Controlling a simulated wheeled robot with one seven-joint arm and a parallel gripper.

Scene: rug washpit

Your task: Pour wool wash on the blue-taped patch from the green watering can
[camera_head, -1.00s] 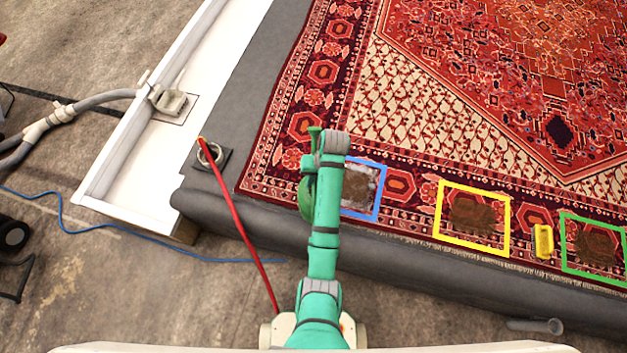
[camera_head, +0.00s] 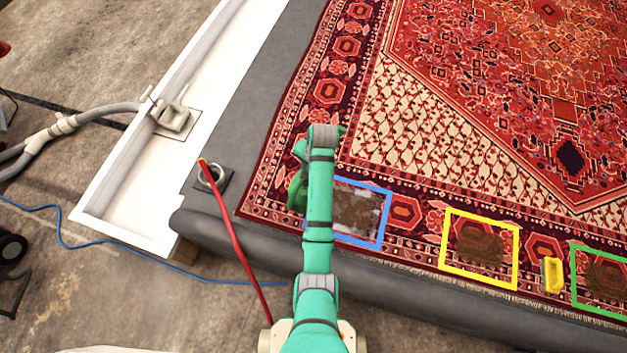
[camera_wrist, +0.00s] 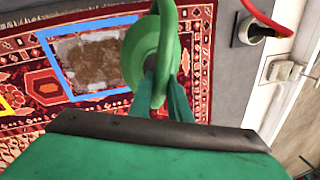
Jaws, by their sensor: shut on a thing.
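The green watering can (camera_head: 297,188) is partly hidden behind my arm in the head view, just left of the blue-taped patch. In the wrist view, the can's round body and looped handle (camera_wrist: 168,45) show in front of my gripper (camera_wrist: 168,100), which is shut on the can. Its tilt and spout opening are hard to make out. The blue-taped patch (camera_head: 355,208) is a brown stain with pale whitish areas around it, framed by blue tape on the rug border. It also shows in the wrist view (camera_wrist: 92,62), left of the can. No falling stream is visible.
A yellow-taped stain (camera_head: 480,247), a yellow brush-like object (camera_head: 552,275) and a green-taped stain (camera_head: 605,275) lie to the right. A white trough (camera_head: 130,195) stands left.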

